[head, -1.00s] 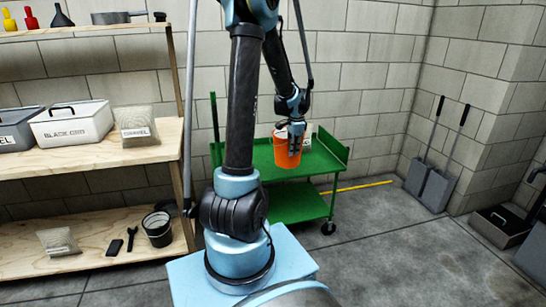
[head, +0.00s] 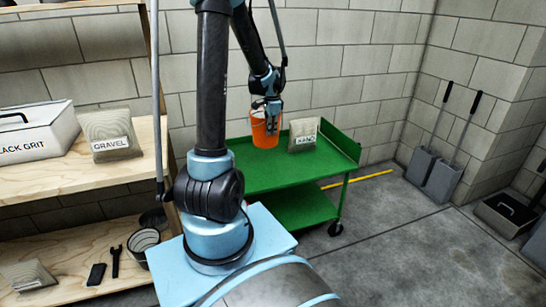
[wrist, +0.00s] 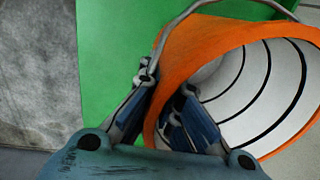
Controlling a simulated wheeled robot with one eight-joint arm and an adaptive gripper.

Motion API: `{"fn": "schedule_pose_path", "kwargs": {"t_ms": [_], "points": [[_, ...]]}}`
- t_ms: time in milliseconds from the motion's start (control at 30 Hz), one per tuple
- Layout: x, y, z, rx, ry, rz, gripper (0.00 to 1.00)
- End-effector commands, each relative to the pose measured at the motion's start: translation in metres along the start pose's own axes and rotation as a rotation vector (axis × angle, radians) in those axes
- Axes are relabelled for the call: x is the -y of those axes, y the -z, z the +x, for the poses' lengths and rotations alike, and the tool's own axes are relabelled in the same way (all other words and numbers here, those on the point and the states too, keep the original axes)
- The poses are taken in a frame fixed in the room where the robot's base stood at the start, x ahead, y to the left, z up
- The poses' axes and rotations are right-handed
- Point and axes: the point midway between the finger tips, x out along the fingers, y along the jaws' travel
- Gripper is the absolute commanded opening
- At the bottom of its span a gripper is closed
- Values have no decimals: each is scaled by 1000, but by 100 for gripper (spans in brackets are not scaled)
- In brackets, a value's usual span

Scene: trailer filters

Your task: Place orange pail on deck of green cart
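The orange pail (head: 260,134) hangs from my gripper (head: 271,116) in the head view, over or at the far part of the green cart's deck (head: 262,174). I cannot tell whether its base touches the deck. In the wrist view, the pail (wrist: 178,50) shows its white ringed inside and a wire handle. My gripper (wrist: 165,118) has one finger outside and one inside the pail's wall, shut on it near the rim. Green deck (wrist: 110,60) shows behind the pail there.
A bag labelled sand (head: 303,135) stands on the deck just right of the pail. The near deck is clear. A wooden shelf (head: 140,160) with a gravel bag (head: 108,137) stands at left.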

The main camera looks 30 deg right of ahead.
Motion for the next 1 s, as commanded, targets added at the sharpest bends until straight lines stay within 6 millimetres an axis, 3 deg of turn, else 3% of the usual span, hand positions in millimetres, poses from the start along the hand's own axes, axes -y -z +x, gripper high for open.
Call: {"fn": "schedule_pose_path", "kwargs": {"t_ms": [167, 433, 733, 1000], "points": [[0, 0, 7, 0, 0, 0, 0], [-3, -4, 46, 1, 0, -6, 0], [-5, -6, 66, 1, 0, -9, 0], [-8, -6, 95, 1, 0, -9, 0]]}}
